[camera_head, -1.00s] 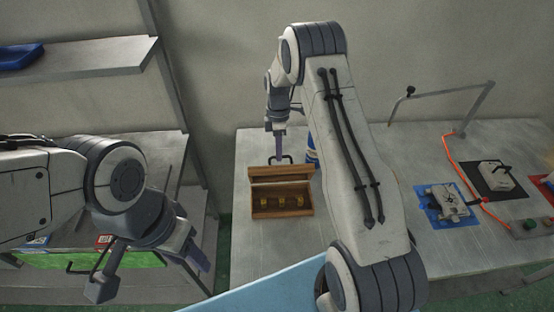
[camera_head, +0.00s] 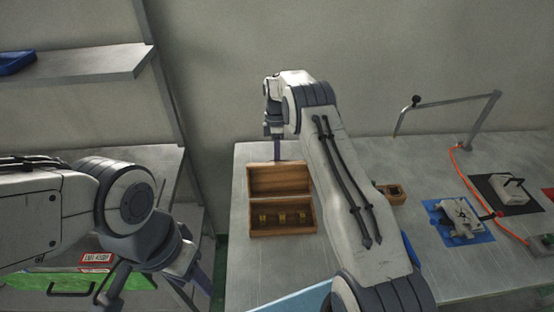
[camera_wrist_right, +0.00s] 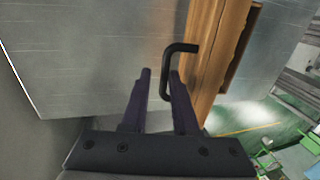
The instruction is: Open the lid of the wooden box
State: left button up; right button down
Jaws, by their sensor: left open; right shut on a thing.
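The wooden box (camera_head: 283,229) sits on the grey table with its lid (camera_head: 279,178) raised at the back. Its inside is visible and holds several small brass-coloured pieces (camera_head: 282,217). My right gripper (camera_head: 277,150) is behind the raised lid, mostly hidden by the lid. In the right wrist view, the black handle (camera_wrist_right: 178,48) of the wooden lid (camera_wrist_right: 216,55) lies between the right gripper's fingers (camera_wrist_right: 160,82), which are shut on it. My left gripper (camera_head: 203,284) is open and empty, low at the left, apart from the box.
A small wooden block (camera_head: 391,193) is right of my right arm. Two grey devices stand on a blue mat (camera_head: 470,235) and a black mat (camera_head: 505,198), near an orange cable (camera_head: 464,174) and a metal arm (camera_head: 470,101).

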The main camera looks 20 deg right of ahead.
jog(key=shift+w+d+f, duration=0.35)
jog(key=shift+w+f, duration=0.15)
jog(key=shift+w, duration=0.1)
jog(key=c, duration=0.9)
grip_release()
jog(key=shift+w+f, duration=0.1)
jog(key=shift+w, duration=0.05)
jog(key=shift+r, duration=0.2)
